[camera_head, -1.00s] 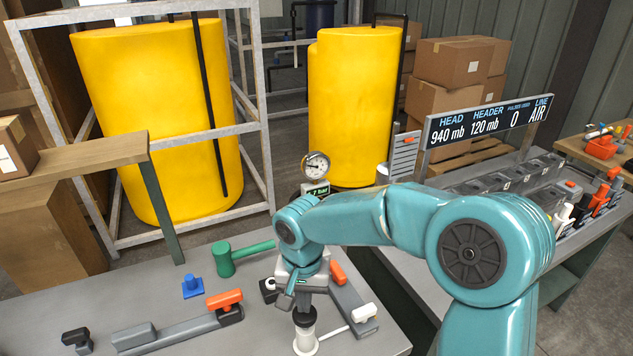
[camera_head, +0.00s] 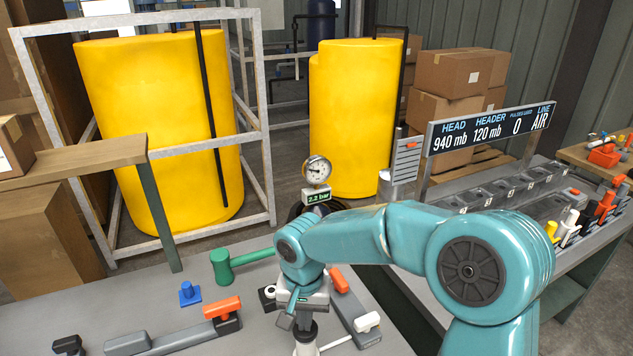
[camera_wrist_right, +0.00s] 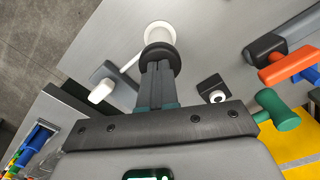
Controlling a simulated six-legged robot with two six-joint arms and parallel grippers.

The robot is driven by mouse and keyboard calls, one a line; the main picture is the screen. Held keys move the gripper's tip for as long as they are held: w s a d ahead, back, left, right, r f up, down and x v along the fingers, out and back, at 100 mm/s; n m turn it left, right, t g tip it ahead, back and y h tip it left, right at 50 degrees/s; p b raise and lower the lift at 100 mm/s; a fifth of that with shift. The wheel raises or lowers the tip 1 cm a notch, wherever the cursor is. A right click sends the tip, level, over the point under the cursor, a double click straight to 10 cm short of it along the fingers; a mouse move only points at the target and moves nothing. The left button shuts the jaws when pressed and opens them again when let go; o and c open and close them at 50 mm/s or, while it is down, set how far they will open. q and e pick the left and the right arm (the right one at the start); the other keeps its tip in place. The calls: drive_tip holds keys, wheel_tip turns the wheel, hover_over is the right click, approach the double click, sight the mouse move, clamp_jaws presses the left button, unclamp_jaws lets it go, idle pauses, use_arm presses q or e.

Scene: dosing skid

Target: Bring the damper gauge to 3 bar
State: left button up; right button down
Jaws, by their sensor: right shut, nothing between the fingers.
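The damper gauge (camera_head: 317,170) is a round white dial behind my right arm, with a green-lit readout (camera_head: 318,197) below it showing 2.2 bar. A white post with a black cap (camera_head: 306,333) stands on the grey bench in front of me. The post also shows in the right wrist view, white base (camera_wrist_right: 159,34) and black cap (camera_wrist_right: 160,55). My right gripper (camera_wrist_right: 159,72) is shut and empty, its fingertips at the black cap; whether they press on it I cannot tell. In the head view the right gripper (camera_head: 303,311) points down over the post. My left gripper is out of view.
A white-ended lever (camera_head: 367,321) sits right of the post. A green mallet (camera_head: 222,266), a blue block (camera_head: 189,293) and an orange-handled valve (camera_head: 222,308) lie to the left. A sign (camera_head: 490,132) reads head 940 mb, header 120 mb. Yellow tanks (camera_head: 155,120) stand behind.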

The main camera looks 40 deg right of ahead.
drive_tip(key=shift+r+p, duration=1.3)
drive_tip(key=shift+r, duration=0.3)
drive_tip(key=shift+f, duration=0.2)
drive_tip(key=shift+f+b, duration=1.45)
drive_tip(key=shift+f, duration=0.05)
drive_tip(key=shift+r+p, duration=1.3)
drive_tip(key=shift+r, duration=0.4)
drive_tip(key=shift+f, duration=0.2)
drive_tip(key=shift+f+b, duration=0.75)
drive_tip(key=shift+b, duration=0.1)
drive_tip(key=shift+r+p, duration=0.7)
drive_tip(key=shift+r, duration=0.2)
